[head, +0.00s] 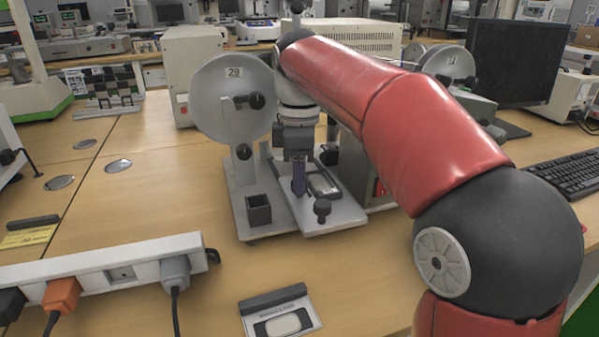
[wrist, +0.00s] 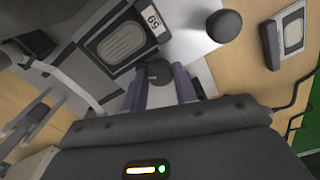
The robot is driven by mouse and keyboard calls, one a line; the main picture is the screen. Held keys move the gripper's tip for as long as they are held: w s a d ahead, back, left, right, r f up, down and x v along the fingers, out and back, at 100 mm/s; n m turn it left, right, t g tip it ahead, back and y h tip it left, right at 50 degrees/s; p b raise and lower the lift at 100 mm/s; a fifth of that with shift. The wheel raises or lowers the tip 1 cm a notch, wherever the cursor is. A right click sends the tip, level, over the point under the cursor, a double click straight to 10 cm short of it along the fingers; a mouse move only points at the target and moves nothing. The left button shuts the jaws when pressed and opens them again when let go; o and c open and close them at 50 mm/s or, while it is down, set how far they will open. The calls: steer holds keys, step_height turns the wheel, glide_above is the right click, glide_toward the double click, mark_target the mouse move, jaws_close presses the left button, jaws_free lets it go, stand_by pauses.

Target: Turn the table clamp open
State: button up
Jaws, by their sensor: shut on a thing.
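The grey test machine has a large disc (head: 228,98) marked 29 and a flat base (head: 243,200) on the wooden table. My gripper (head: 299,188) points down over the base, beside a flat device with a pale oval window (head: 322,184). In the wrist view my gripper's two purple-grey fingers (wrist: 163,85) are closed around a dark round knob (wrist: 159,72), which looks like the clamp's knob. The fingers hide its lower part, and its turned position cannot be told.
A white power strip (head: 120,268) with plugs lies at the front left. A similar flat device (head: 281,312) lies at the table's front. A small dark square cup (head: 258,209) stands on the base. A monitor (head: 519,62) and keyboard (head: 566,173) are at right.

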steer(key=n, duration=0.5)
steer(key=shift+n, duration=0.4)
stand_by(0.4)
steer(key=o, duration=1)
steer(key=shift+c, duration=0.2)
step_height(320, 180, up, 8)
steer(key=shift+f, duration=0.1)
steer(key=shift+s, duration=0.15)
